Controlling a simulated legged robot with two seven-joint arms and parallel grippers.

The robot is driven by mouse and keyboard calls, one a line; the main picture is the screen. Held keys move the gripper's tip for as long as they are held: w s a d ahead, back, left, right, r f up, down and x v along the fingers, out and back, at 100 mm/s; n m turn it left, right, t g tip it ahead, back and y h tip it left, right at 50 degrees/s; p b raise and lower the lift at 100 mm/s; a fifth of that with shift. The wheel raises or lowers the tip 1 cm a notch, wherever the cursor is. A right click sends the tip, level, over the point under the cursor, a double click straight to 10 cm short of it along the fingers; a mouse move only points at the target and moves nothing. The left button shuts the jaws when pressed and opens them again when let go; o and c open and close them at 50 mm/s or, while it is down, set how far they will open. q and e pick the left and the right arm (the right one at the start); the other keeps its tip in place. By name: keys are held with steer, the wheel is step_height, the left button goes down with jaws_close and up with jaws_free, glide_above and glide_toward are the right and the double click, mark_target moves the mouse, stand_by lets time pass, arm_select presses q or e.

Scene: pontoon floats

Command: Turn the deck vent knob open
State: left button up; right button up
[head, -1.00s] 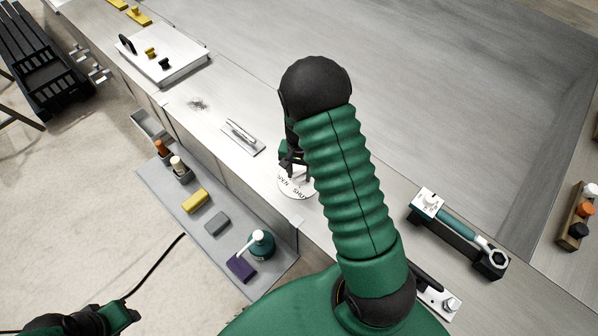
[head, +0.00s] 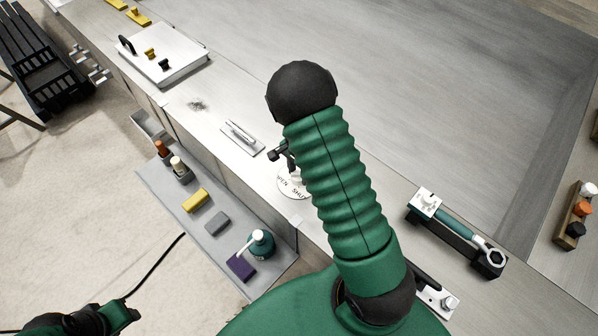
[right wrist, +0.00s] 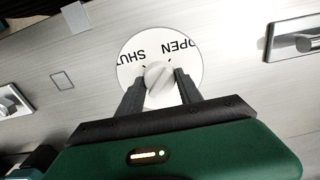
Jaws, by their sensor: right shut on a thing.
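The deck vent knob (right wrist: 158,75) is a small grey knob at the middle of a round white plate (right wrist: 190,62) lettered OPEN and SHUT. In the right wrist view the letters look upside down. My right gripper (right wrist: 158,80) is shut on the knob, one dark finger on each side. I cannot tell exactly where the knob points. In the head view the plate (head: 284,184) is partly hidden behind my green right arm, and only part of the right gripper shows. My left gripper (head: 112,318) is at the bottom left corner, away from the plate; its jaws are unclear.
A recessed metal handle plate (head: 241,137) lies on the deck beside the knob. A white hatch (head: 170,62) is farther up the deck. A grey side shelf (head: 222,245) carries bottles, blocks and a teal jug (head: 261,243). A wrench (head: 460,230) rests in a black holder at right.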

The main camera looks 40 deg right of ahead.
steer(key=o, duration=1.2)
steer(key=shift+c, duration=0.2)
steer(key=shift+o, duration=1)
steer(key=shift+w+a, duration=0.1)
step_height(320, 180, up, 17)
steer(key=b, duration=0.3)
steer(key=shift+w+f, duration=0.1)
